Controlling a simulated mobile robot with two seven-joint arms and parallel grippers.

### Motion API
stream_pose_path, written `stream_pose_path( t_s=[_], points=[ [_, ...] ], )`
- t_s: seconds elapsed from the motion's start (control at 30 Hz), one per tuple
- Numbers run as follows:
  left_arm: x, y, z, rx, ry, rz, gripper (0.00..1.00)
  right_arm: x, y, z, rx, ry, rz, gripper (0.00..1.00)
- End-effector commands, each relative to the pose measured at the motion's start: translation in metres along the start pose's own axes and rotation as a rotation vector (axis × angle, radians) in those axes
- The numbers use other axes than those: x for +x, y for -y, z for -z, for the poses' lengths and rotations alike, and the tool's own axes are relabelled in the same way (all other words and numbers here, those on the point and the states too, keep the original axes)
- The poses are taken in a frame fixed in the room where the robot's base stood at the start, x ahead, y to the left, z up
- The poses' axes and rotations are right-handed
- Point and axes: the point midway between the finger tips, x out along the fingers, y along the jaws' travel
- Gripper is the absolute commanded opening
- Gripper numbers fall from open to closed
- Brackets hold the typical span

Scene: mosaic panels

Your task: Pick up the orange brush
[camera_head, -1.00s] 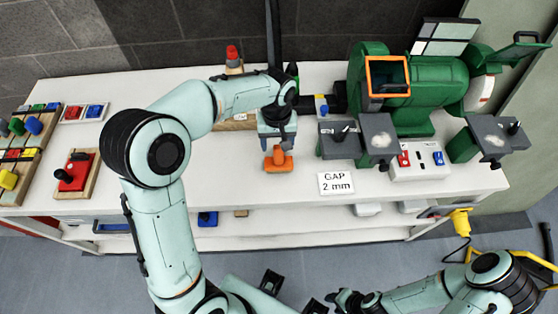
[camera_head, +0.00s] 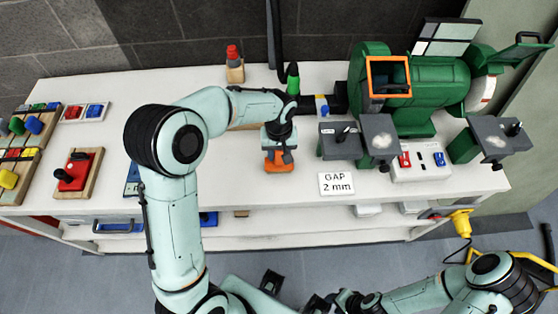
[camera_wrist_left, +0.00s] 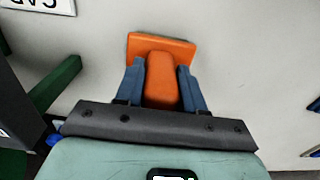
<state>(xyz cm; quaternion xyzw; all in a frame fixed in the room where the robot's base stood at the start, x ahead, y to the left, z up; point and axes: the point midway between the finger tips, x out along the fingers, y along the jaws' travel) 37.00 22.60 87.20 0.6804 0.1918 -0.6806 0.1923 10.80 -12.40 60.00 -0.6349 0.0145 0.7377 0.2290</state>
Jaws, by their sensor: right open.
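The orange brush (camera_head: 278,165) is at the front middle of the white workbench, left of the gap sign. My left gripper (camera_head: 279,150) is over it from above. In the left wrist view, the brush handle (camera_wrist_left: 161,82) lies between the two blue-grey fingers (camera_wrist_left: 161,80), which appear flush against both its sides. The wider orange head (camera_wrist_left: 160,42) extends beyond the fingertips. I cannot tell whether the brush is still resting on the bench. My right gripper (camera_head: 340,299) is low at the bottom edge of the head view, away from the bench, open and partly obscured.
A green bench grinder (camera_head: 425,95) with grey rests stands to the right. The "GAP 2 mm" sign (camera_head: 336,184) lies right of the brush. A red-topped bottle (camera_head: 234,64) and a green-tipped object (camera_head: 293,79) stand behind. Trays and blocks occupy the left end.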

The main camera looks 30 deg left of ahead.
Motion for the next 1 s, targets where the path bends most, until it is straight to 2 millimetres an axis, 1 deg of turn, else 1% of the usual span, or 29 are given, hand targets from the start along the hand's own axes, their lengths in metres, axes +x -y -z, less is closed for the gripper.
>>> stream_pose_path(
  t_s=[0.37,0.53,0.67,0.77,0.9,1.0],
  points=[
    [-0.003,0.0,0.001,0.0,-0.002,-0.002,0.0,0.0,0.0,0.0,0.0,0.0,0.0,0.43],
    [-0.018,-0.001,0.001,0.0,-0.005,-0.003,0.0,-0.002,0.001,0.001,0.0,-0.001,0.0,0.43],
    [-0.043,-0.001,0.001,0.001,-0.007,-0.005,0.0,-0.004,0.002,0.001,-0.001,-0.002,0.001,0.43],
    [-0.069,-0.001,0.001,0.001,-0.008,-0.006,0.0,-0.008,0.004,0.002,-0.001,-0.004,0.001,0.43],
    [-0.113,-0.002,0.002,0.001,-0.008,-0.005,0.0,-0.014,0.007,0.004,-0.003,-0.008,0.003,0.43],
    [-0.141,-0.001,0.002,0.0,-0.007,-0.005,0.0,-0.019,0.009,0.006,-0.004,-0.011,0.004,0.43]
  ],
)
